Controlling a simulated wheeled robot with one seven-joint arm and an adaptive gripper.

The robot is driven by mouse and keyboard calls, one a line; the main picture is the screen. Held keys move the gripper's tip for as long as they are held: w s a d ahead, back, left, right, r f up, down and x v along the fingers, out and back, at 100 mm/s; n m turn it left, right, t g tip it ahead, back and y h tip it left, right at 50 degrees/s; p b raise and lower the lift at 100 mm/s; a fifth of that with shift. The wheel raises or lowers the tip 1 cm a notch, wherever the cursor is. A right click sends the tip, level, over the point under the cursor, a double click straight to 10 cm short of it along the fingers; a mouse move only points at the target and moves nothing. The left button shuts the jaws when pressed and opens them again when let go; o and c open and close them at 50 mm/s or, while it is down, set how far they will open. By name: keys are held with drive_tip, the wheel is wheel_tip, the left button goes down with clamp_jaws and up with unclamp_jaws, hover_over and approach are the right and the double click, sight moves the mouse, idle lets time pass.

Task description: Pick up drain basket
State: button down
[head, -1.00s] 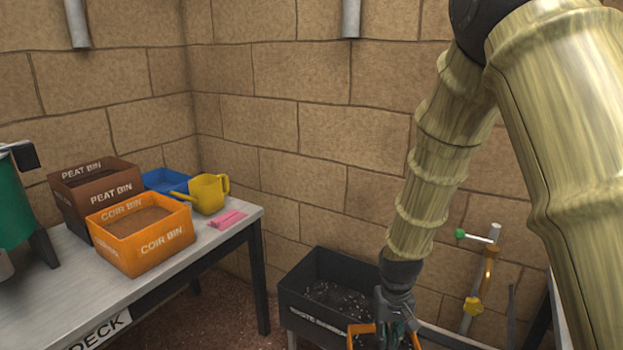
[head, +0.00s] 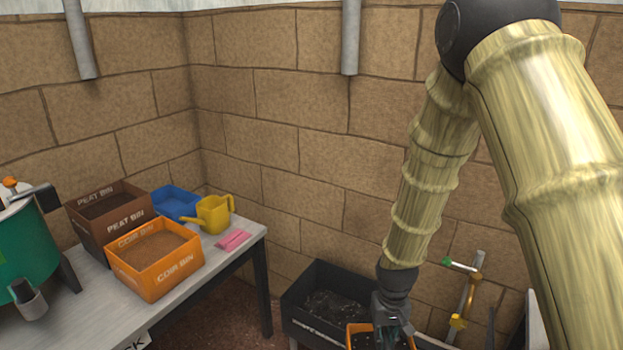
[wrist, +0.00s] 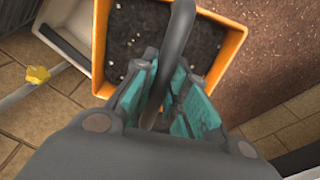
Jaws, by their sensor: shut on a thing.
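The drain basket is an orange, square-rimmed container (head: 353,328) with dark, white-flecked contents, at the bottom edge of the head view. In the wrist view the orange basket (wrist: 236,46) fills the upper middle, below my gripper. Its thick dark grey handle (wrist: 181,40) arches up between my teal-padded fingers. My gripper (wrist: 165,100) is shut on this handle; it also shows at the bottom of the head view (head: 392,330). The basket's underside is hidden, so I cannot tell whether it touches anything beneath.
A black waste bin (head: 315,305) with dark contents stands just left of the basket. The bench (head: 215,265) at left holds an orange coir bin (head: 155,275), a brown peat bin (head: 110,215) and a yellow watering can (head: 214,214). A pipe with a yellow fitting (head: 458,321) stands at right.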

drive_tip(key=r+p, duration=0.3)
drive_tip(key=p, duration=0.2)
drive_tip(key=s+r+p, duration=0.1)
drive_tip(key=r+p, duration=0.3)
drive_tip(key=p, duration=0.1)
drive_tip(key=shift+s+r+p, duration=0.2)
drive_tip(key=shift+r+p, duration=0.05)
drive_tip(key=shift+p, duration=0.15)
drive_tip(key=shift+a+r+p, duration=0.1)
drive_tip(key=shift+r+p, duration=0.05)
drive_tip(key=shift+p, duration=0.15)
